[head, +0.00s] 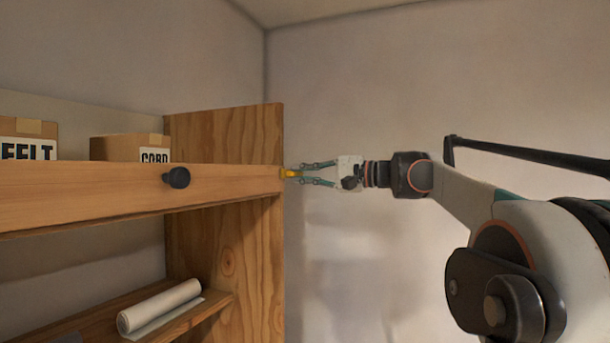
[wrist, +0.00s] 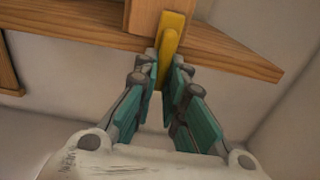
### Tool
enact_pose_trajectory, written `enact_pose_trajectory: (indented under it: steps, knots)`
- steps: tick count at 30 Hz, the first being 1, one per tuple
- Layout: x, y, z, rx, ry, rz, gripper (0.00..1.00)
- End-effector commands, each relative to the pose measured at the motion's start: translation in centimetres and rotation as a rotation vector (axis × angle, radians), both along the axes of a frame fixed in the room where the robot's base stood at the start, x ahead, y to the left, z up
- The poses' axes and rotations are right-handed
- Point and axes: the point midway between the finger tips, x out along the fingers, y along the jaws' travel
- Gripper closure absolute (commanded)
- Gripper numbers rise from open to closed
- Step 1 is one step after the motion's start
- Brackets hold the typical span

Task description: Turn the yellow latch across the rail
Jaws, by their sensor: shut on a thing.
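The yellow latch (head: 289,173) is small in the head view, at the right end of the wooden rail (head: 228,181), by the edge of the upright side panel. In the wrist view the latch (wrist: 172,38) is a long yellow bar running upward from between my fingertips, beside a wooden piece. My gripper (head: 302,174) reaches in from the right, with its teal fingers closed on the latch's near end. It also shows in the wrist view (wrist: 163,78), one finger on each side of the latch. The latch's exact angle to the rail is hard to tell.
A dark round knob (head: 176,177) sticks out from the rail's front. Boxes marked FELT (head: 30,130) and CORD (head: 128,147) stand behind the rail. A white roll (head: 160,304) lies on the lower shelf (head: 205,306).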

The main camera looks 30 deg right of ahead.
Motion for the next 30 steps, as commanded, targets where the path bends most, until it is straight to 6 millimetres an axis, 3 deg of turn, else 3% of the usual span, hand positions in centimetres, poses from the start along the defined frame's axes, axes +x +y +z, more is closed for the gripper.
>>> enact_pose_trajectory:
  steps: [8,9,11,23,30]
  knots:
    - [0.0,0.0,0.1,0.003,0.000,-0.001,1.00]
    - [0.0,0.0,0.1,0.003,0.000,-0.001,0.82]
    - [0.0,0.0,0.1,0.002,-0.001,-0.001,0.69]
    - [-0.2,-0.2,0.0,0.000,0.000,-0.001,0.69]
    - [-3.0,-2.5,0.0,0.000,0.000,-0.004,0.69]
